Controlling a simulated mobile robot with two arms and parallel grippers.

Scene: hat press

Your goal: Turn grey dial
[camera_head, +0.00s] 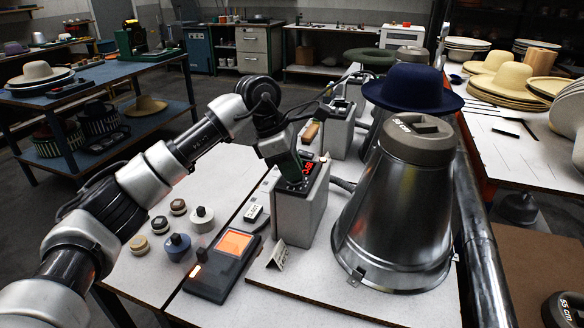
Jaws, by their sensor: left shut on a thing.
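A grey control box (300,215) with a lit red display (308,168) stands on the white table, left of the big metal cone. My left gripper (292,176) points down at the box's sloped top panel, just left of the display. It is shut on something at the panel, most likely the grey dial. The dial itself is hidden behind the gripper, so its setting cannot be seen. My right gripper is not in view.
The metal cone (395,215), topped by a grey "58 cm" block (418,137), stands close right of the box. A dark device with an orange screen (234,243) and several small knobs (177,246) lie to the left. A blue hat (413,88) is behind.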

